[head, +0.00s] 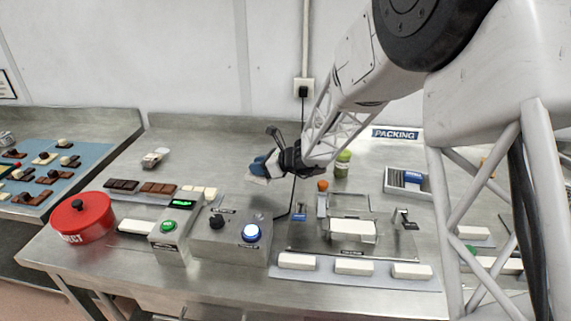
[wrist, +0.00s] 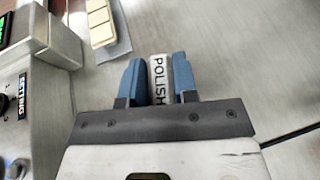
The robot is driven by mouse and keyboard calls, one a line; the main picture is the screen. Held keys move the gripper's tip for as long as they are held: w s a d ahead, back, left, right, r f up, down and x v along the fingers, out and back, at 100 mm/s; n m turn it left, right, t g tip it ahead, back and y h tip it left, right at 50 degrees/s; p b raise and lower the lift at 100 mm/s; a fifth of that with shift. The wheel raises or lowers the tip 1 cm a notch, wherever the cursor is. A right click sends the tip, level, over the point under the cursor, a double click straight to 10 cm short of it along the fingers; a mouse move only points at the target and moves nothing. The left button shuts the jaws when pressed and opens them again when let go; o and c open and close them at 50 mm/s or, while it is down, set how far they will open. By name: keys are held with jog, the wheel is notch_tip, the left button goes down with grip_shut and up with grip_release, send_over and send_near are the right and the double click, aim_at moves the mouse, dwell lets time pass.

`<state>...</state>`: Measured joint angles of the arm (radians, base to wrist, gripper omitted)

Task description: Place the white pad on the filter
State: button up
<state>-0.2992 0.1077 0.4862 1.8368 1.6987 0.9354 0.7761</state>
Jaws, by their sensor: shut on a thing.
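My gripper (wrist: 159,88) has its two blue fingers closed on a white pad (wrist: 159,75) marked "POLISH". The pad stands between the fingers, with its lettering facing the wrist camera. In the head view my gripper (head: 262,166) is over the middle of the steel bench, behind the grey control boxes. Only a small white bit of the pad shows below the fingers there. I cannot make out which thing is the filter.
A red pot (head: 82,218) stands at the front left. Chocolate bars (head: 158,188) lie beside the green-lit box (head: 176,225). The control box with a blue button (head: 232,240) stands in front of my gripper. White blocks (head: 354,266) line the front right. Bare steel lies around my gripper.

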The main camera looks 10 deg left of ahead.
notch_tip(320, 180, up, 11)
jog(key=d+m+t+h, duration=0.2)
jog(key=d+m+t, duration=0.2)
jog(key=d, duration=2.6)
jog(key=s+d+m+t+h, duration=0.1)
jog(key=s+d, duration=0.3)
jog(key=d, duration=0.5)
jog(key=s+d+m+t+h, duration=0.1)
jog(key=s+d, duration=0.3)
jog(key=d, duration=0.5)
jog(key=shift+t, duration=0.3)
jog(key=f, duration=0.5)
jog(key=shift+w+d+f, duration=0.1)
jog(key=shift+w+f, duration=0.05)
jog(key=shift+w, duration=0.1)
jog(key=shift+w, duration=0.1)
jog(key=w+d, duration=0.1)
jog(key=w, duration=0.4)
jog(key=w+f, duration=0.1)
jog(key=w, duration=0.4)
jog(key=w+d, duration=0.1)
jog(key=w, duration=0.4)
jog(key=shift+w+d+f, duration=0.25)
jog(key=shift+w+d, duration=0.1)
